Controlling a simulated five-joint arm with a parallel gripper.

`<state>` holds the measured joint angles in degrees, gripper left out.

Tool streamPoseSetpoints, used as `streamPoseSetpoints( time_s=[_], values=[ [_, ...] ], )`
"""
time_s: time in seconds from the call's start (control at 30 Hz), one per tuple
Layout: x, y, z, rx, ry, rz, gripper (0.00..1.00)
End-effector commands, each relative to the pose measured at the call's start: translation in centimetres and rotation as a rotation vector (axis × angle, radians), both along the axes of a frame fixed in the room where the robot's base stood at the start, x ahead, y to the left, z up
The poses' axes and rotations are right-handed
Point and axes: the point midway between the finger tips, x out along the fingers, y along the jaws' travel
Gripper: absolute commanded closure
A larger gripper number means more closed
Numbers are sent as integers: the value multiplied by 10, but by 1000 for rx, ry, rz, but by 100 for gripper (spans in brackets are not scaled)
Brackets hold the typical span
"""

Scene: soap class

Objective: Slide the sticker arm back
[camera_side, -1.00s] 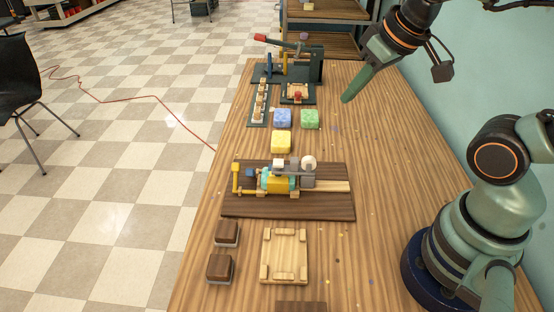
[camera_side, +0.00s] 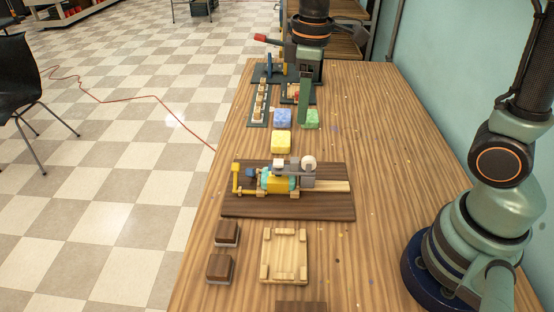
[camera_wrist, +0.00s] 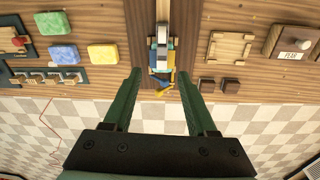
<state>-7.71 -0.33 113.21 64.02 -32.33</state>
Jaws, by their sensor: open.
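The sticker device stands on a dark wooden board (camera_side: 330,208) in the middle of the table. A grey arm with a white round knob (camera_side: 309,162) lies over a yellow and teal body (camera_side: 278,181). A pale rail runs right from it, and a yellow upright post (camera_side: 236,178) stands at its left. My gripper (camera_side: 306,122) hangs fingers down at the far end, overlapping the green soap in the side view; its height is unclear. In the wrist view my gripper (camera_wrist: 160,73) is open and empty, and the device's grey top (camera_wrist: 162,45) appears between and beyond the fingers.
Yellow (camera_side: 281,143), blue (camera_side: 282,118) and green (camera_side: 312,121) soaps lie beyond the board. A dark press fixture (camera_side: 268,72) stands farther back. Two brown stamps (camera_side: 226,232) and a pale wooden tray (camera_side: 285,262) lie in front.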

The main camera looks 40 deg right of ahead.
Motion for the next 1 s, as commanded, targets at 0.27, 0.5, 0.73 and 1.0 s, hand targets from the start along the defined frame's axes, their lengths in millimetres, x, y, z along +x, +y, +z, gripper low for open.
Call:
streamPoseSetpoints(
  time_s=[0.27, 0.5, 0.73, 1.0],
  values=[
    [8, 7, -16, -10, 57, 90, 43],
    [7, 7, -49, -10, 60, 89, 43],
    [7, 7, -93, -10, 60, 87, 43],
    [8, 7, -126, -10, 56, 87, 43]
  ],
)
